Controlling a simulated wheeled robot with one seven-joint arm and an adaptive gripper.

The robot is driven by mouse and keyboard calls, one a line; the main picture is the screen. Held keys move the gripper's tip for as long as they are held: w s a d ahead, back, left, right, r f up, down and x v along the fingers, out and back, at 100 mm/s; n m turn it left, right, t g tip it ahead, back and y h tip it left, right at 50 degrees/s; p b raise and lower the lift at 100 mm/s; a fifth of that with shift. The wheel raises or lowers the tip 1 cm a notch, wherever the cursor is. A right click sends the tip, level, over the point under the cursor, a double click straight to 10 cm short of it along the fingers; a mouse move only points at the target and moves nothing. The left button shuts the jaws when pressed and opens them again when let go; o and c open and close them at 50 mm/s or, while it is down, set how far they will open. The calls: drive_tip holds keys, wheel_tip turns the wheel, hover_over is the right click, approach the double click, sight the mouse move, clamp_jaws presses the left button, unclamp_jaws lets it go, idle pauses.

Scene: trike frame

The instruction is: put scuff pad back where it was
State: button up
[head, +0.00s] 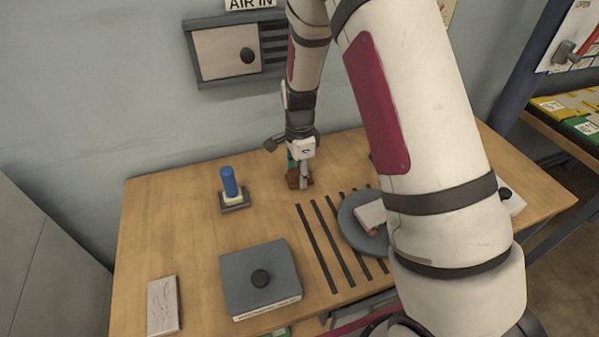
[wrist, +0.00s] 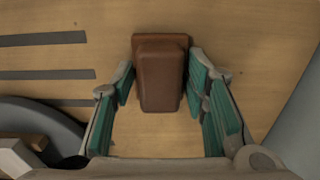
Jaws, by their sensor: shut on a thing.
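The scuff pad appears to be the reddish-brown block (wrist: 160,80) with a wider base, seen between my fingers in the wrist view. My gripper (wrist: 160,84) is shut on it, with a green-padded finger on each side. In the head view my gripper (head: 301,172) points down over the back middle of the wooden table, and part of the brown block (head: 292,179) shows at its fingertips. The block is at or just above the table top; I cannot tell if it touches.
A blue cylinder (head: 229,183) stands on a small grey base to the left. Dark strips (head: 325,240) lie in front, beside a grey disc (head: 352,222) bearing a pale block (head: 371,214). A grey knobbed box (head: 242,277) and a white card (head: 163,305) are at front left.

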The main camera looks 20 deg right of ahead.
drive_tip(key=shift+f, duration=0.15)
drive_tip(key=o, duration=1.1)
